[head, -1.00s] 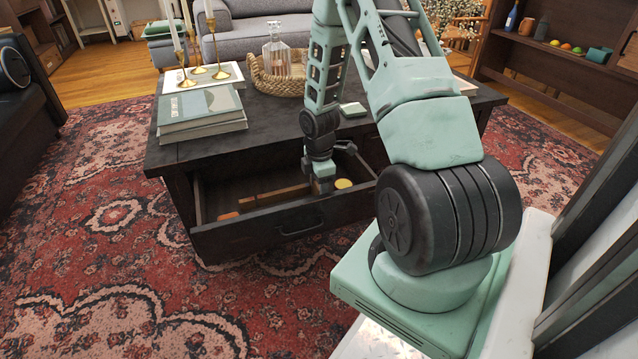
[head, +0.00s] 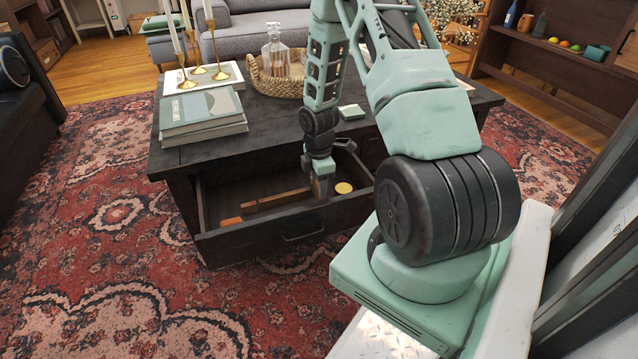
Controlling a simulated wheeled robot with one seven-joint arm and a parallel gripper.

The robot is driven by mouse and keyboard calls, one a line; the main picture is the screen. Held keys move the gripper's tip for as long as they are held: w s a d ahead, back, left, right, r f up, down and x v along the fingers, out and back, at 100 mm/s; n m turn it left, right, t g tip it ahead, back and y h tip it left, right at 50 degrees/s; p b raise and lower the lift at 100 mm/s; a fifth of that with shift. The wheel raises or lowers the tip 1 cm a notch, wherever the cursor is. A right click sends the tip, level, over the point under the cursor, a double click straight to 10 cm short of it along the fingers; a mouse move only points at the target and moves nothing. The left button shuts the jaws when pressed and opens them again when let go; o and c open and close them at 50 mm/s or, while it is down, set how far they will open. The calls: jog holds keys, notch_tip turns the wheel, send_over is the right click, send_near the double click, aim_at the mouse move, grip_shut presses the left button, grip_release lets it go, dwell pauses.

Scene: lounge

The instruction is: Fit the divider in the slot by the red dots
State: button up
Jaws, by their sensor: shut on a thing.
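The drawer (head: 290,232) of the dark coffee table is pulled open. A long brown wooden strip, which looks like the divider (head: 278,199), is inside it, running from the left part toward my gripper (head: 320,192). My gripper points down into the drawer and is shut on the strip's right end; the fingertips are mostly hidden by the arm and the drawer front. The slot and the red dots cannot be made out from here. An orange item (head: 230,222) lies at the drawer's front left, and a round yellow item (head: 343,188) lies just right of my gripper.
The coffee table top (head: 290,122) carries stacked books (head: 202,112), gold candlesticks (head: 219,72) and a woven tray (head: 262,84) with a glass decanter (head: 275,52). The drawer front and tabletop edge bound the space around my gripper. The patterned rug (head: 110,240) in front is clear.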

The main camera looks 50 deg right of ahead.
jog(key=shift+r+p, duration=1.3)
jog(key=shift+r, duration=0.05)
